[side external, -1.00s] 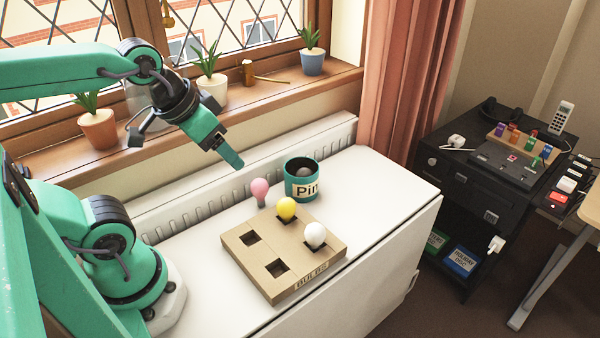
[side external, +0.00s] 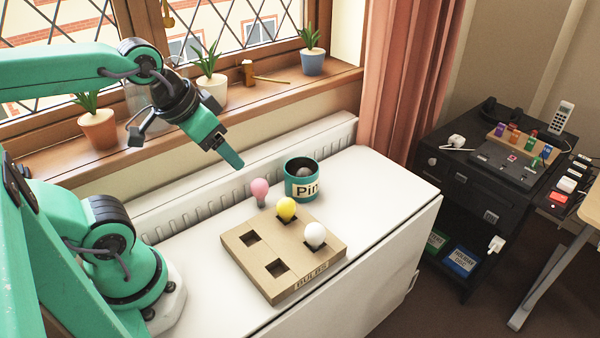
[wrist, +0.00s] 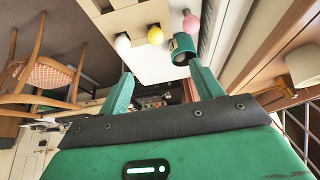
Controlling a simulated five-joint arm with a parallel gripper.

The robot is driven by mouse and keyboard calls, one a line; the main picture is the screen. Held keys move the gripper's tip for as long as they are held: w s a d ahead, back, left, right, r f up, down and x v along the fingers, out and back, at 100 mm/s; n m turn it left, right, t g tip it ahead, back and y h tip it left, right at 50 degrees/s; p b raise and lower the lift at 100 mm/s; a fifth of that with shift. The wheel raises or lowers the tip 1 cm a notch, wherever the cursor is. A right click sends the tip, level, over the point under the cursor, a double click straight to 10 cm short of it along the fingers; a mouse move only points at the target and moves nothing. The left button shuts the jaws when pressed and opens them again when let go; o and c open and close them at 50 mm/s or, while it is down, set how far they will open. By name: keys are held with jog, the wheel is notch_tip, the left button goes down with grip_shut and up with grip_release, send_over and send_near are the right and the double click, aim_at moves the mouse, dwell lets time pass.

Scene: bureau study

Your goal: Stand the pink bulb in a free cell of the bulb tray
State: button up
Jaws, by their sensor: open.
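The pink bulb (side external: 260,188) stands upright on the white surface behind the bulb tray, left of the teal tin. It also shows at the top of the wrist view (wrist: 191,24). The wooden bulb tray (side external: 284,285) has a yellow bulb (side external: 286,206) and a white bulb (side external: 315,233) in its two right-hand cells. Its two left-hand cells (side external: 250,238) are empty. My gripper (side external: 233,160) is in the air above and left of the pink bulb, apart from it. In the wrist view my gripper (wrist: 160,84) is open, with nothing between the fingers.
The teal tin (side external: 302,187), lettered "Pin", stands close to the right of the pink bulb with something grey inside. A radiator (side external: 190,199) and a windowsill (side external: 270,88) with potted plants run behind. The white surface right of the tray (side external: 380,195) is clear.

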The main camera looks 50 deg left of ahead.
jog(key=shift+w, duration=0.1)
dwell(0.4)
jog(key=m+g, duration=0.6)
jog(key=m, duration=1.2)
send_over(259, 180)
jog(key=shift+f, duration=4.5)
jog(key=shift+f, duration=0.15)
jog(key=shift+f, duration=5.35)
